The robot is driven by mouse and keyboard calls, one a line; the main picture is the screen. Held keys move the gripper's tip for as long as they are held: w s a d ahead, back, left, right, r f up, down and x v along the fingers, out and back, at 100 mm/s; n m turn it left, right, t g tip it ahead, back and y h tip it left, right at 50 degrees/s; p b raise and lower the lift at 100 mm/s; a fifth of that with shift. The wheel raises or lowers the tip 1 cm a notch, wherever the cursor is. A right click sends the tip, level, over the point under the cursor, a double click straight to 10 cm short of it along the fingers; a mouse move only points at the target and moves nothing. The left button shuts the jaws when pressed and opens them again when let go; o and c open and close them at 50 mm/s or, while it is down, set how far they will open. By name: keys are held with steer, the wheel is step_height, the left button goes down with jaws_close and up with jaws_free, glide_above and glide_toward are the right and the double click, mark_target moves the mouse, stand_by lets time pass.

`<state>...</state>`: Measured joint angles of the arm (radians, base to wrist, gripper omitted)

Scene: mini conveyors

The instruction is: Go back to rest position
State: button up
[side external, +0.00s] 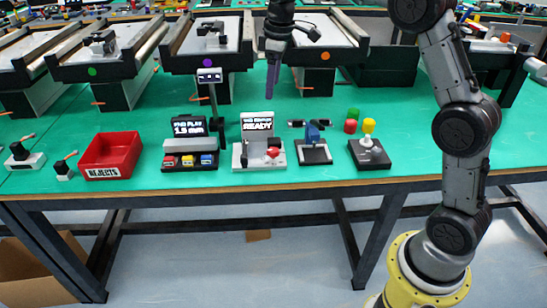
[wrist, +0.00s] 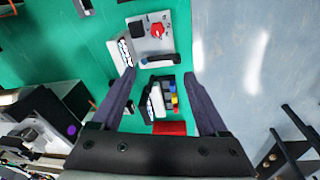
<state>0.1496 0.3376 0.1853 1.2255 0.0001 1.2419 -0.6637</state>
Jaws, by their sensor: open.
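My gripper (side external: 272,82) hangs fingers down above the green table (side external: 420,150), behind the device with the READY screen (side external: 257,124). In the wrist view my gripper (wrist: 162,85) has its two dark fingers spread wide, with nothing held between them. The READY device also shows in the wrist view, with its red knob (wrist: 157,30) near the top. A small black device with coloured buttons (wrist: 166,98) shows between and below the fingers in that view.
Several mini conveyors (side external: 213,40) line the back of the table. A red REJECTS bin (side external: 110,154) is at the left. A blue-topped device (side external: 313,147) and a joystick box (side external: 370,153) are at the right. Red, green and yellow pieces (side external: 351,126) stand near the joystick.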

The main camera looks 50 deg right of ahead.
steer(key=s+a+r+t, duration=0.1)
steer(key=s+a+r, duration=0.15)
steer(key=s, duration=0.35)
steer(key=s+a+r+m+t, duration=0.1)
steer(key=s+a+r, duration=0.1)
steer(key=s+r, duration=0.35)
steer(key=s+a+r+t, duration=0.1)
steer(key=s+a+r, duration=0.1)
steer(key=s, duration=0.6)
steer(key=s+a+f+m, duration=0.1)
steer(key=s+f+m, duration=0.3)
steer(key=s+f, duration=0.6)
steer(key=s, duration=0.3)
steer(key=shift+s+f+m+t, duration=0.4)
steer(key=shift+c, duration=0.2)
